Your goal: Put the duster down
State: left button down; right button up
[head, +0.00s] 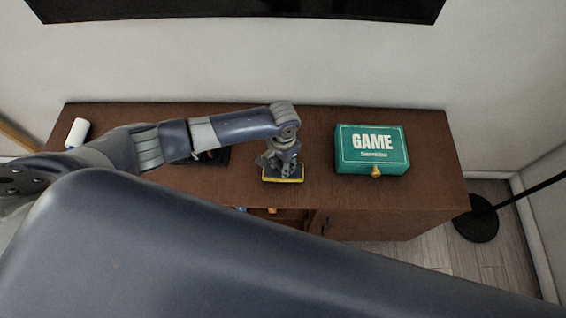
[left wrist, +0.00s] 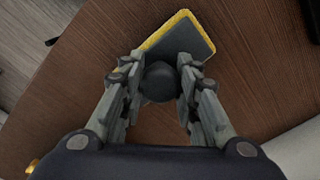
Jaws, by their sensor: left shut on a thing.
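The duster (head: 283,179) is a flat block with a yellow edge and a dark round knob. It is at the front middle of the brown cabinet top, under my left gripper (head: 284,165). In the left wrist view the duster's grey pad with yellow rim (left wrist: 190,38) shows beyond the fingers. My left gripper (left wrist: 158,75) is shut on the dark knob between its fingertips. The duster is at or just above the cabinet top; I cannot tell if it touches. My right gripper is not in view.
A green game box (head: 371,150) stands right of the duster on the brown cabinet (head: 428,150). A white cylinder (head: 77,132) is at the far left. A dark flat object (head: 215,157) lies partly behind my left arm. A black stand base (head: 476,222) is on the floor at right.

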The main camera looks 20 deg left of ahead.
pick_arm(q)
jog(key=c, duration=1.2)
grip_release()
jog(key=shift+f, duration=0.15)
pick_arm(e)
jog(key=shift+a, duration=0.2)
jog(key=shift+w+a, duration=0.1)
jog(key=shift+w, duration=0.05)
pick_arm(q)
notch_tip(320, 180, up, 12)
jog(key=shift+r, duration=0.2)
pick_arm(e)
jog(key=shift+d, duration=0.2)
pick_arm(q)
jog(key=shift+s+f, duration=0.1)
